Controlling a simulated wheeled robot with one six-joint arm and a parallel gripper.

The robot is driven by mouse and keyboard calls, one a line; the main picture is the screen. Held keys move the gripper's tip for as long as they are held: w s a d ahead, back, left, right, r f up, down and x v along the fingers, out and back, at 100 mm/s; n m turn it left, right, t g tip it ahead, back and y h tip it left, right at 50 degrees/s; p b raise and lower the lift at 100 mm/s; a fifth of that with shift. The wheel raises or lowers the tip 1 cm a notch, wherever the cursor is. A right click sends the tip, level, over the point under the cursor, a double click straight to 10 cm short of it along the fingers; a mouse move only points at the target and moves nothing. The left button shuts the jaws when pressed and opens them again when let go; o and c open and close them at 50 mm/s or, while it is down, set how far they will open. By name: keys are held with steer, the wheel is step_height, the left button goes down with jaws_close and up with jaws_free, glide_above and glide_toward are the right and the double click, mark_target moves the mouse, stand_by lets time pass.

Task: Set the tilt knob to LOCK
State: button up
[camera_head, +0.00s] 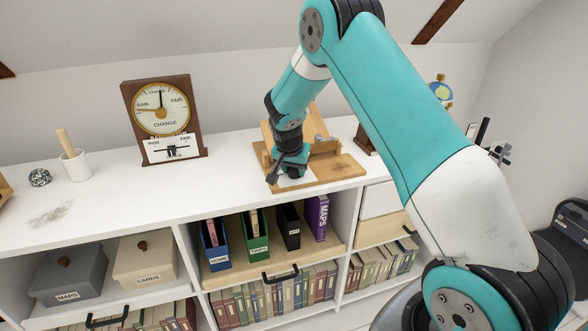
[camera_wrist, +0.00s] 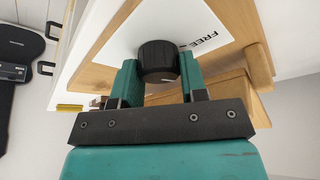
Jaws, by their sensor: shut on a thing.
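The black ribbed tilt knob (camera_wrist: 158,60) shows in the wrist view, on a white label plate (camera_wrist: 205,22) fixed to a wooden stand. The word FREE is readable on the plate beside the knob; no LOCK mark is visible, and the knob's pointer cannot be made out. My gripper (camera_wrist: 158,75) has its two teal fingers on either side of the knob, shut on it. In the head view my gripper (camera_head: 291,168) is over the wooden stand (camera_head: 335,168) on the white counter, and hides the knob there.
A barometer-like dial in a wooden frame (camera_head: 185,150) stands on the counter to the left. A white cup with a wooden stick (camera_head: 76,165) and a dark patterned ball (camera_head: 39,177) are farther left. Binders (camera_head: 214,248) and boxes (camera_head: 145,257) fill the shelves below.

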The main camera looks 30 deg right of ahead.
steer(key=m+g, duration=0.1)
steer(key=m, duration=0.2)
steer(key=shift+w+a+m+h+b, duration=0.1)
steer(key=shift+m+h+b, duration=0.2)
steer(key=shift+m+g+b, duration=0.3)
steer(key=shift+m+g, duration=0.4)
steer(key=shift+m, duration=1)
steer(key=o, duration=0.9)
steer(key=shift+r, duration=0.1)
steer(key=v, duration=1.7)
steer(key=shift+w+a, duration=0.15)
steer(key=shift+a, duration=0.1)
